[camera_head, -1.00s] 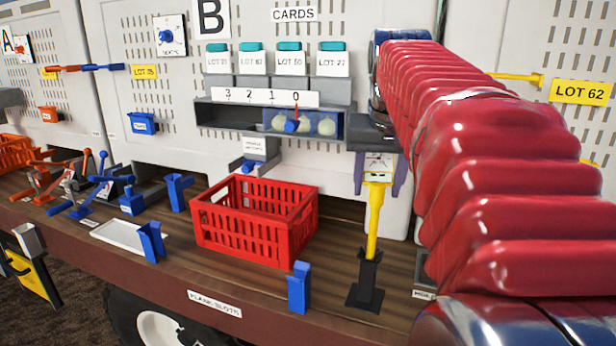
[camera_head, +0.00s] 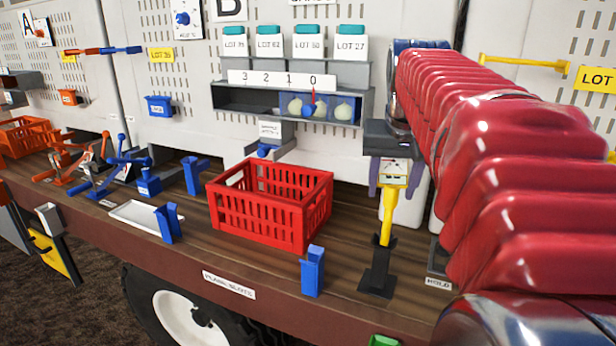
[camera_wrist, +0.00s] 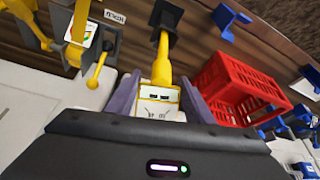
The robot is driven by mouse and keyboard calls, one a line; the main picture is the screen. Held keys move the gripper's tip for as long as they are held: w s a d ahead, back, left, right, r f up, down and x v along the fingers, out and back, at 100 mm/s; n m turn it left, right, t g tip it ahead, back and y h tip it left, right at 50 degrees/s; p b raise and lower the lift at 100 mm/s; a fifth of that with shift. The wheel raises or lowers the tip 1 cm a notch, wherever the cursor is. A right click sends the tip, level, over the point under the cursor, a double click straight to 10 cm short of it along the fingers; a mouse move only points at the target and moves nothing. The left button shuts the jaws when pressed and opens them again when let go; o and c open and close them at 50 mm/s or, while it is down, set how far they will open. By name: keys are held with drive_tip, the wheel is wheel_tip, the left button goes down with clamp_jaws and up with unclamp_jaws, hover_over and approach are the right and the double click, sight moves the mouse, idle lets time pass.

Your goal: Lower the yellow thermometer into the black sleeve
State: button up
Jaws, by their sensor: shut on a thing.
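The yellow thermometer (camera_head: 389,212) hangs upright with its pale dial head (camera_head: 394,172) between the purple-grey fingers of my gripper (camera_head: 393,178). My gripper is shut on that head. The black sleeve (camera_head: 379,266) stands on its flat base on the plank, directly below. The thermometer's lower end meets the sleeve's mouth; how deep it sits inside is hard to tell. In the wrist view, the yellow thermometer (camera_wrist: 161,70) runs from my gripper (camera_wrist: 158,98) towards the black sleeve (camera_wrist: 176,42), partly covering it.
A red crate (camera_head: 270,205) stands left of the sleeve, with a blue upright holder (camera_head: 312,272) near the plank's front edge. A grey shelf with onions (camera_head: 322,106) is on the panel behind.

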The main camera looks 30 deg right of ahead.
sight(390, 204)
drive_tip(key=shift+f, duration=2.05)
drive_tip(key=o, duration=1.6)
drive_tip(key=v, duration=1.3)
drive_tip(key=shift+s+a+r, duration=0.1)
drive_tip(key=shift+a+r, duration=0.05)
drive_tip(key=shift+r, duration=0.15)
drive_tip(key=s+a+f+n+y, duration=0.1)
drive_tip(key=s+a+f+n, duration=0.1)
drive_tip(key=a+f, duration=0.6)
drive_tip(key=s+a+f+n+t, duration=0.1)
drive_tip(key=s+a+f+n, duration=0.1)
drive_tip(key=a+f, duration=0.6)
drive_tip(key=s+a+f+n+t+y, duration=0.1)
drive_tip(key=s+a+f+n, duration=0.1)
drive_tip(key=a+f, duration=0.6)
wheel_tip(390, 204, down, 2)
drive_tip(key=shift+a+f+n+y, duration=0.15)
drive_tip(key=shift+n+y, duration=0.15)
drive_tip(key=shift+n, duration=0.5)
